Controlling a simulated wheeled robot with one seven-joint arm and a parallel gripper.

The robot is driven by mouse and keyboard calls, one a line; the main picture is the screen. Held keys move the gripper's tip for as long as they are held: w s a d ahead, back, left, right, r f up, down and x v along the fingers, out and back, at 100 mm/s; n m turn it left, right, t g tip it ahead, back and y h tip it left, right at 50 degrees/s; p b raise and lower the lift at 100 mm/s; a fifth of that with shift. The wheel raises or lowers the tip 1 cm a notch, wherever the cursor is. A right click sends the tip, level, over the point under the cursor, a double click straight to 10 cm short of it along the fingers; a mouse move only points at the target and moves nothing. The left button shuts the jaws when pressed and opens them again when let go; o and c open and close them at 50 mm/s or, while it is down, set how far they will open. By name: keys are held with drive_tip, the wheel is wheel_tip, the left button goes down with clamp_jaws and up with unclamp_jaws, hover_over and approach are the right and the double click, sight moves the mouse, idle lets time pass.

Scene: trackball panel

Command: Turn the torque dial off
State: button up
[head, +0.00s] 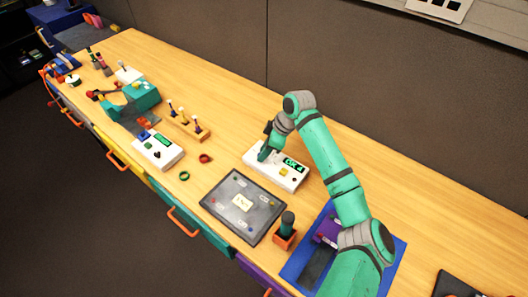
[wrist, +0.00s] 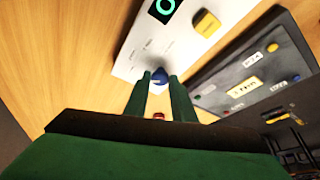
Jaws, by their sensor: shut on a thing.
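A white panel box (head: 262,171) stands on the workbench in the middle of the head view. In the head view my gripper (head: 265,154) is over the panel's left part and hides the dial. The panel's small print is too blurred to read.
A dark tablet-like board (head: 220,205) lies in front of the panel. An orange holder with a dark handle (head: 285,232) and a blue tray (head: 299,262) stand to the right. Another white box (head: 160,150) and loose rings (head: 185,176) lie left. Bare wood lies behind the panel.

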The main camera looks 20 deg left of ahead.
drive_tip(key=n+g, duration=0.1)
drive_tip(key=n, duration=0.3)
drive_tip(key=shift+w+n+g+h, duration=0.2)
drive_tip(key=shift+n+g+h, duration=0.1)
drive_tip(key=shift+g, duration=0.1)
drive_tip(key=shift+w+a+n+g+h, duration=0.1)
drive_tip(key=shift+n+g+h, duration=0.15)
drive_tip(key=shift+n, duration=0.7)
drive_tip(key=shift+w+a+n+g+h, duration=0.15)
drive_tip(key=shift+n+g, duration=0.2)
drive_tip(key=shift+n, duration=0.6)
drive_tip(key=shift+s+d, duration=0.1)
drive_tip(key=o, duration=1.1)
drive_tip(key=shift+c, duration=0.2)
drive_tip(key=shift+r, duration=0.1)
drive_tip(key=v, duration=1)
drive_tip(key=shift+r, duration=0.3)
